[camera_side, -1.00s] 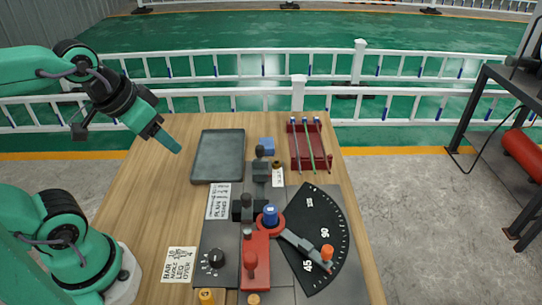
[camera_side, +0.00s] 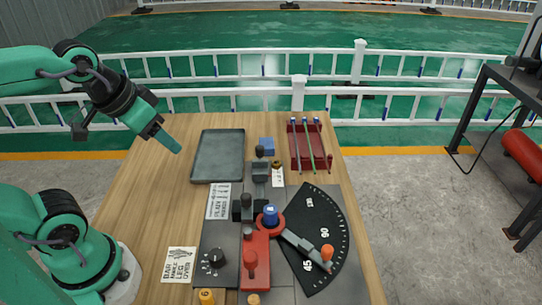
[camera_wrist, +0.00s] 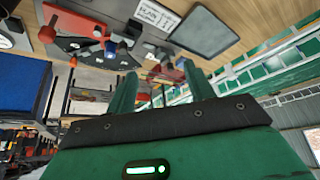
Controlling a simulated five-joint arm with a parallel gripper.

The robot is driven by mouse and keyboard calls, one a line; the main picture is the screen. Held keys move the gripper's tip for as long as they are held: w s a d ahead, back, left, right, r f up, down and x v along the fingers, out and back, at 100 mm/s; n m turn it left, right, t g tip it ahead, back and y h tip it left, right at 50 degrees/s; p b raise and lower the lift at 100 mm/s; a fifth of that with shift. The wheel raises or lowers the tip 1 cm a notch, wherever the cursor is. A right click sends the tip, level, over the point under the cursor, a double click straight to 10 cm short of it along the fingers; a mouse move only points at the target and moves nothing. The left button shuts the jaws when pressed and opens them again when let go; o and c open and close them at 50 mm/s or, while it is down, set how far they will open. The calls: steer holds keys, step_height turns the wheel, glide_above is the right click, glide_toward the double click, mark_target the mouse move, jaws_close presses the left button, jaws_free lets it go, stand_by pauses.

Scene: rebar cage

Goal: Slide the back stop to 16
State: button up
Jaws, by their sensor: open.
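A dark block with a black knob, which looks like the back stop (camera_side: 261,170), sits on a narrow rail at the far end of the bending bench. Its number on the scale is too small to read. A second dark block (camera_side: 243,211) with a knob stands nearer, beside the red bender body (camera_side: 256,262). My gripper (camera_side: 170,143) is open and empty. It hangs in the air at the left, above the table and left of the grey tray, well apart from the back stop. In the wrist view, my two green fingers (camera_wrist: 160,86) are spread with nothing between them.
A grey tray (camera_side: 197,170) lies left of the rail. A red rack (camera_side: 303,163) with several rods is at the back right. A blue block (camera_side: 267,146) sits behind the stop. A black angle plate (camera_side: 335,222) carries an orange-knobbed arm (camera_side: 304,246).

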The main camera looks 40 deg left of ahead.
steer(key=shift+c, duration=0.8)
steer(key=shift+w+r, duration=0.1)
steer(key=w+n+g, duration=0.3)
steer(key=w, duration=1)
steer(key=w+f+n, duration=0.1)
steer(key=w+f, duration=0.1)
steer(key=w, duration=0.2)
steer(key=w+f+n+g, duration=0.1)
steer(key=w+f, duration=0.2)
steer(key=w, duration=0.1)
steer(key=w+f+g, duration=0.1)
steer(key=w+f, duration=0.2)
steer(key=w, duration=0.1)
steer(key=shift+w+a+f+n, duration=0.1)
steer(key=shift+w+a+n, duration=0.2)
steer(key=shift+n, duration=0.1)
steer(key=shift+w+f+g, duration=0.3)
steer(key=shift+w+f, duration=0.05)
steer(key=shift+f, duration=0.05)
